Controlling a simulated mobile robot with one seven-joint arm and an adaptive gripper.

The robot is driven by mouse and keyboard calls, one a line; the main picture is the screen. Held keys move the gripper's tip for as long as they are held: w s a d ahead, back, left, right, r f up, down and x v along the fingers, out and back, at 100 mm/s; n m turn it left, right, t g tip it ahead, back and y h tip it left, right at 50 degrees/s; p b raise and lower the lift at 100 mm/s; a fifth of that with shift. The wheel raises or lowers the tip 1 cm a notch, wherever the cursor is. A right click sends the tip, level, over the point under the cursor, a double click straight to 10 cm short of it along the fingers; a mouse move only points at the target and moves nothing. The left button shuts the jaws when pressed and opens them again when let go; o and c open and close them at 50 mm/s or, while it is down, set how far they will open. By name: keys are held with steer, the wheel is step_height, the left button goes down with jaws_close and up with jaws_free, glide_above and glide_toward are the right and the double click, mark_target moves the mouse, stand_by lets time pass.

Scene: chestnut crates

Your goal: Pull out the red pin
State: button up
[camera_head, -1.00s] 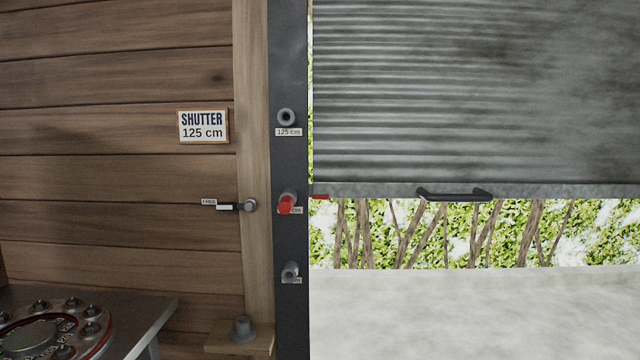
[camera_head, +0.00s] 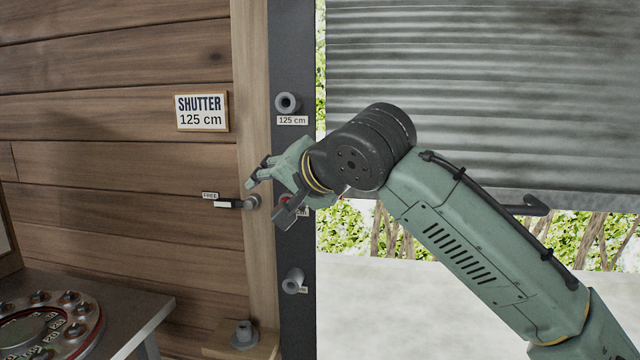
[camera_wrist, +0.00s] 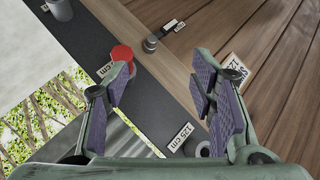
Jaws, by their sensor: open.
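The red pin (camera_wrist: 122,55) sits in the middle socket of the dark post (camera_wrist: 85,60). In the head view only a sliver of the pin (camera_head: 285,198) shows behind my gripper (camera_head: 266,202). In the wrist view my gripper (camera_wrist: 162,85) is open and empty, its purple-padded fingers spread. The pin lies just beyond the tip of the left finger there, not between the fingers. I cannot tell if they touch.
The shutter (camera_head: 480,100) hangs part way down, its handle (camera_head: 525,205) at the lower edge. A sign (camera_head: 201,111) reads SHUTTER 125 cm. The 125 cm socket (camera_head: 288,103) is empty. A FREE lever (camera_head: 236,203) sits left of the post. A dial table (camera_head: 140,310) stands lower left.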

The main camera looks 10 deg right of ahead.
steer(key=d+m+h, duration=0.2)
steer(key=d, duration=0.3)
steer(key=p+x, duration=0.1)
steer(key=x, duration=0.4)
steer(key=p+x, duration=0.1)
steer(key=x, duration=0.5)
steer(key=shift+s+a+f, duration=0.1)
steer(key=shift+s+f, duration=0.1)
steer(key=shift+f, duration=0.15)
jaws_close()
stand_by(0.3)
steer(key=shift+s+a, duration=0.15)
steer(key=shift+s, duration=0.4)
stand_by(0.6)
